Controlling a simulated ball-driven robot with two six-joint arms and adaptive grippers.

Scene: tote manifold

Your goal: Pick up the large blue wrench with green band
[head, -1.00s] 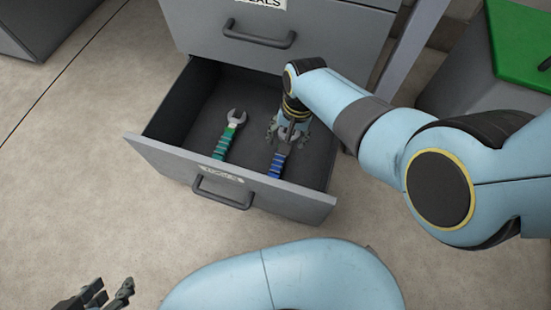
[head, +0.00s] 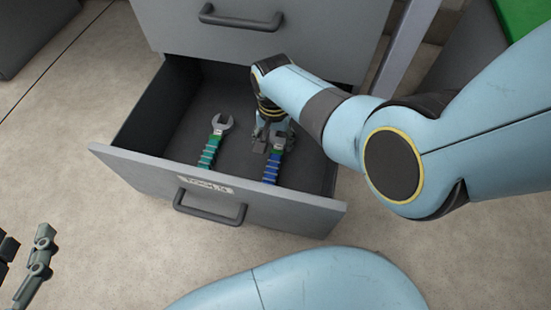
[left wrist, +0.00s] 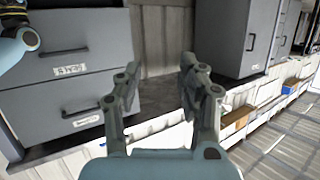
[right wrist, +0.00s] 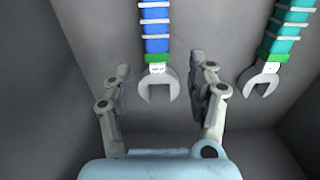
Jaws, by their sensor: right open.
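The blue wrench with a green band (head: 272,167) lies in the open drawer, right of the other wrench. In the right wrist view its blue handle (right wrist: 156,28) runs to the top edge, and its grey open jaw lies between my fingers. My right gripper (head: 271,140) is down in the drawer at this wrench's head. It is open, with the fingers (right wrist: 160,85) on either side of the head and gaps visible. My left gripper (left wrist: 155,85) is open and empty, away from the drawer; it shows in part at the head view's lower left (head: 30,265).
A teal wrench with a green band (head: 210,152) lies left of the blue one in the drawer. The drawer's front panel (head: 275,212) and side walls surround both. The cabinet (head: 330,35) rises behind.

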